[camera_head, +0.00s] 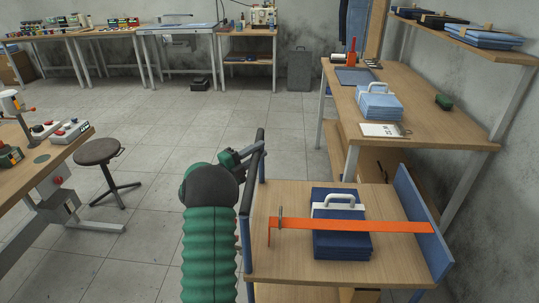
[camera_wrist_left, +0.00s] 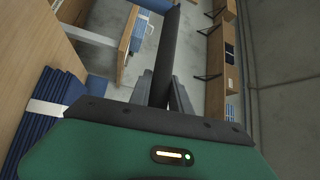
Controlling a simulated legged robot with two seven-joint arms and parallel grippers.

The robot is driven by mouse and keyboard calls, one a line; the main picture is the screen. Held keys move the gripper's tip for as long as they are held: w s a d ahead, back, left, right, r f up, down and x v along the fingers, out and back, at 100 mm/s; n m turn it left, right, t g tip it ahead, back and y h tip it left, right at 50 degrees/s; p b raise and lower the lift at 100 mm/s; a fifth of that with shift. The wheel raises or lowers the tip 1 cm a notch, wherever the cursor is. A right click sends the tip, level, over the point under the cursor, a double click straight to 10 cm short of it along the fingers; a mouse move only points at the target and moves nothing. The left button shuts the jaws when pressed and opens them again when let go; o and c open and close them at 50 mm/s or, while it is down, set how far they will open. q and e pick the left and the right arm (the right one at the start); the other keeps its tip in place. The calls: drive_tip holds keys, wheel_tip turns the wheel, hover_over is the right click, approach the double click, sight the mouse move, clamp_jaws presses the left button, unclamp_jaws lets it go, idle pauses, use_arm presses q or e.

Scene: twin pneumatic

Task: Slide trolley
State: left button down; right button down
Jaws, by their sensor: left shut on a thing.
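The trolley (camera_head: 285,262) stands in front of me at the lower right, with a wooden top and a blue end panel (camera_head: 422,225) on its right. A dark handle bar (camera_head: 246,195) runs along its left end. A dark blue folded stack (camera_head: 342,245) with a white carry handle lies on top, under an orange strap (camera_head: 395,227). My left gripper (camera_head: 256,152) is shut on the handle bar near its far end. In the left wrist view the dark bar (camera_wrist_left: 167,50) passes between the fingers of my left gripper (camera_wrist_left: 166,92). My right gripper is out of view.
A wooden workbench (camera_head: 440,115) with a light blue stack (camera_head: 379,102) stands just beyond the trolley. A round stool (camera_head: 98,152) and another bench (camera_head: 40,160) are on the left. The tiled floor (camera_head: 215,115) between them is largely clear.

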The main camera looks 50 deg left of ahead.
use_arm(q)
drive_tip(key=shift+s+a+f, duration=0.25)
drive_tip(key=shift+s+a, duration=0.1)
drive_tip(key=shift+s, duration=0.05)
drive_tip(key=c, duration=1.5)
unclamp_jaws()
drive_tip(key=shift+c, duration=0.2)
drive_tip(key=o, duration=0.3)
drive_tip(key=shift+w+a, duration=0.1)
drive_tip(key=shift+a, duration=0.1)
drive_tip(key=shift+o, duration=0.2)
drive_tip(key=shift+d, duration=0.1)
drive_tip(key=shift+s, duration=0.35)
drive_tip(key=s+d+f, duration=0.1)
drive_tip(key=s+f, duration=0.1)
drive_tip(key=s, duration=1.4)
drive_tip(key=shift+d+f+p, duration=0.15)
drive_tip(key=shift+f+p, duration=0.1)
drive_tip(key=shift+p, duration=0.15)
